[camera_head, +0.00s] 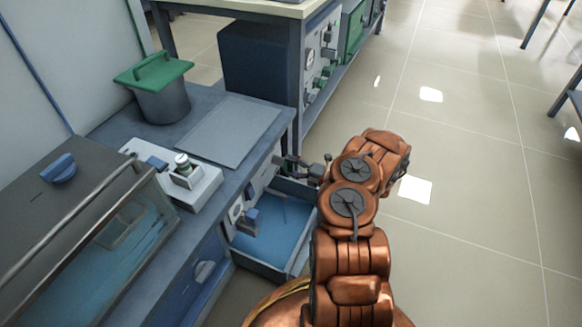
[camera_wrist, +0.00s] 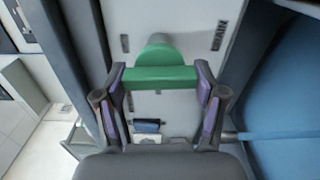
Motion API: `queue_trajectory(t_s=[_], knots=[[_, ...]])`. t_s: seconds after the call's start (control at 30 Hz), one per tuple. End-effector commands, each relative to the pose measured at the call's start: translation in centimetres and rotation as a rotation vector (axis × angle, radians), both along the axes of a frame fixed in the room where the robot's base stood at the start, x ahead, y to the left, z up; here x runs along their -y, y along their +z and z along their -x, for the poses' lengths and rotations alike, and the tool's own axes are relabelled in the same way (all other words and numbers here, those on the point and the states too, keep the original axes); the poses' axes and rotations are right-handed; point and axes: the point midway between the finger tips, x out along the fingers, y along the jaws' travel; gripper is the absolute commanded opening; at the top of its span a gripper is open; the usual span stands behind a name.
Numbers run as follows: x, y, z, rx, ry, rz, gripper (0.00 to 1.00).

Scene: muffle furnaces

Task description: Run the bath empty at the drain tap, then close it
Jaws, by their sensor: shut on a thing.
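In the wrist view, a green tap handle (camera_wrist: 160,77) lies as a crosswise bar on a round green stem in front of a pale panel (camera_wrist: 185,20). Lettering reading "DRAIN" is on the panel beside it. My gripper (camera_wrist: 161,90) is shut on the handle, with a purple pad at each end of the bar. In the head view, my gripper (camera_head: 287,161) reaches the bench's front panel, and the tap is hidden there. A glass-fronted bath (camera_head: 105,245) with a grey lid stands at the left; its blue-tinted glass does not clearly show the water level.
An open blue-lined tray (camera_head: 295,262) juts out below the panel, close under my arm. A green-lidded pot (camera_head: 160,95), a flat grey plate (camera_head: 222,130) and a white device (camera_head: 190,183) are on the bench. The floor at the right is clear.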

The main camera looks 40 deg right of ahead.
Motion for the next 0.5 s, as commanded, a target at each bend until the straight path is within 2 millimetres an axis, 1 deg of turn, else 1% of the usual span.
queue_trajectory(t_s=[0.2,0.5], knots=[[-0.07,-0.19,0.18,-0.039,0.002,-0.060,0.35],[-0.06,-0.17,0.17,-0.051,0.002,-0.080,0.36]])
